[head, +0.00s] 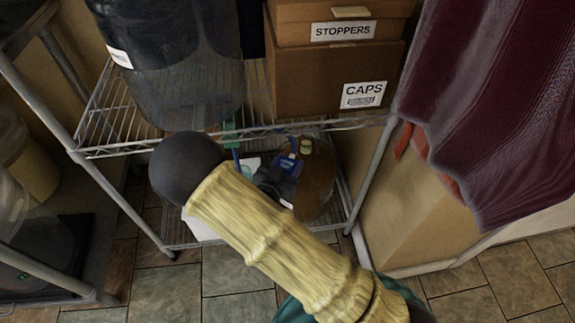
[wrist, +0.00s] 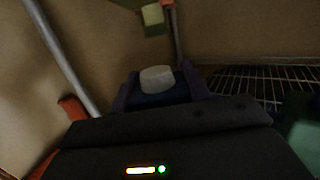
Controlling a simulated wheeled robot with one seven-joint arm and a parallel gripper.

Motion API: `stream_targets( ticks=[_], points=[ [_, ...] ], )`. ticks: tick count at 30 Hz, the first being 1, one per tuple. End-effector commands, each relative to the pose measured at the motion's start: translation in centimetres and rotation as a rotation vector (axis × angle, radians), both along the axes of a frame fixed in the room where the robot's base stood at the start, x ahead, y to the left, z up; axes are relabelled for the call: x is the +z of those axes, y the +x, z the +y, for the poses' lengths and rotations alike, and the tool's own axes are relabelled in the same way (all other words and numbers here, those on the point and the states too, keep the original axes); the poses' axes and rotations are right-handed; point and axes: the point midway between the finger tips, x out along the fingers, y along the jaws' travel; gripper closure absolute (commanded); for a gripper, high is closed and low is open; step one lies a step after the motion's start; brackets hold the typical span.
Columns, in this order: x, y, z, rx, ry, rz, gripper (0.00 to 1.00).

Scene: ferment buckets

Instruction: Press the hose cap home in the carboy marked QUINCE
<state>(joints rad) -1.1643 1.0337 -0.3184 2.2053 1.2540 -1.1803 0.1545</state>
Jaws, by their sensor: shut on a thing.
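My gripper (head: 288,162) reaches over the lower wire shelf in the head view, in front of an amber carboy (head: 319,185). In the wrist view my gripper's bluish fingers (wrist: 158,90) are shut on a whitish cap (wrist: 157,77), which sits between them. The carboy has a small pale yellowish top (head: 306,146), just right of my gripper. No marking reading QUINCE can be read, so I cannot tell whether this is that carboy. My gripper and arm hide part of the carboy. The carboy's opening is not clearly visible, and the cap looks apart from it.
The upper wire shelf (head: 262,133) holds a CAPS box (head: 325,80), a STOPPERS box (head: 345,30) and a big dark container (head: 185,95) close above my gripper. Shelf posts (head: 372,180) stand at the sides. A maroon cloth (head: 495,100) hangs at right.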

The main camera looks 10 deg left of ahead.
Motion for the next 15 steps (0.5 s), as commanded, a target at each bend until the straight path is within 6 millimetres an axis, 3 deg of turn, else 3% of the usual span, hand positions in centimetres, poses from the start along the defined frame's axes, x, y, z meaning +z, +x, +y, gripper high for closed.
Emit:
stream_targets(
  ticks=[15],
  points=[
    [-0.1, 1.2, -0.4, -0.001, 0.000, -0.001, 0.79]
  ],
)
